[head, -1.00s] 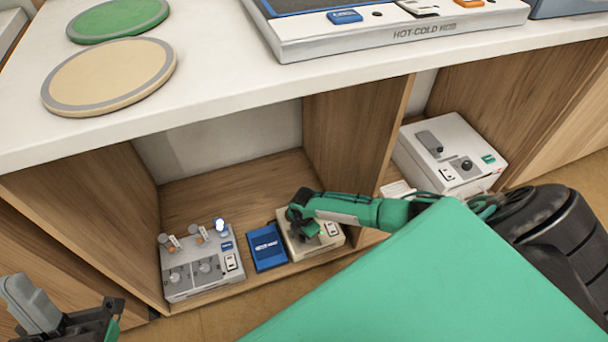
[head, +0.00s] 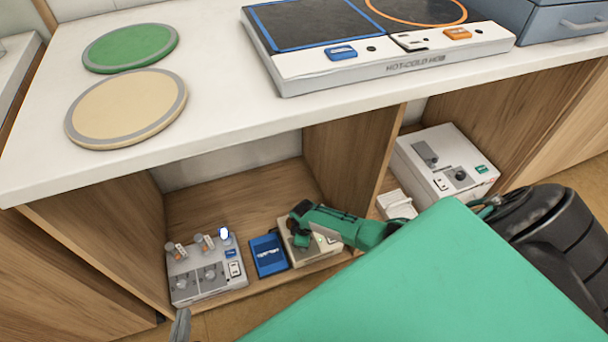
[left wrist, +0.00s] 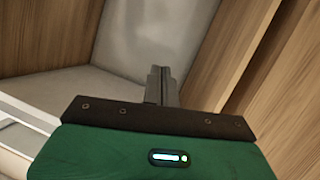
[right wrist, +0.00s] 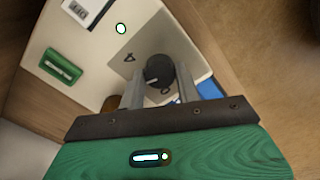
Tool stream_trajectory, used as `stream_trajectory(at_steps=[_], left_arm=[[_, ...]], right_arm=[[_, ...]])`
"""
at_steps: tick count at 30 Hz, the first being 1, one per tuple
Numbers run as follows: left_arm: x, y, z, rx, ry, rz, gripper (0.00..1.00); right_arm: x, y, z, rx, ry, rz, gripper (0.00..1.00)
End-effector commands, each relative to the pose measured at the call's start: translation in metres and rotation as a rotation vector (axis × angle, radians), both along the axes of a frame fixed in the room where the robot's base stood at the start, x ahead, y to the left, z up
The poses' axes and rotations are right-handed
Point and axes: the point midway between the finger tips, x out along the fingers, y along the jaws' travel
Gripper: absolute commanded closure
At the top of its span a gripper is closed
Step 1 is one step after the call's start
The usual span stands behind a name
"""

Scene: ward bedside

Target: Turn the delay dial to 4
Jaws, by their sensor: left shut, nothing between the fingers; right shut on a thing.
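The delay dial (right wrist: 158,70) is a dark round knob on a grey plate of a cream box (right wrist: 95,45). In the head view this box (head: 318,252) stands on the lower shelf. My right gripper (right wrist: 160,92) is shut on the dial, one finger on each side; in the head view the gripper (head: 300,225) hides the dial. Small marks surround the dial, but I cannot read its setting surely. My left gripper (left wrist: 162,85) is shut and empty; only a grey tip (head: 180,328) shows at the head view's bottom edge.
A blue box (head: 268,256) stands left of the cream box, then a grey unit with several knobs (head: 205,285). A white machine (head: 440,160) is in the right bay. Wooden dividers (head: 345,150) and the white counter (head: 215,90) bound the space.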

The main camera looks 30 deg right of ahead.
Motion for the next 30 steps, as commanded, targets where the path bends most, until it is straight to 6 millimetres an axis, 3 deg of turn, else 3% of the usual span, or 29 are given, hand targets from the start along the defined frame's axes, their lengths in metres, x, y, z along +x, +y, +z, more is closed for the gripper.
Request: stream_trajectory(at_steps=[18,30], left_arm=[[-0.002,0.043,-0.003,0.183,0.274,0.019,1.0],[-0.007,0.056,-0.004,0.227,0.354,0.027,1.0]], right_arm=[[-0.001,0.0,0.001,0.0,0.004,-0.555,0.9],[-0.002,-0.001,0.0,-0.002,0.005,-0.746,0.9]])
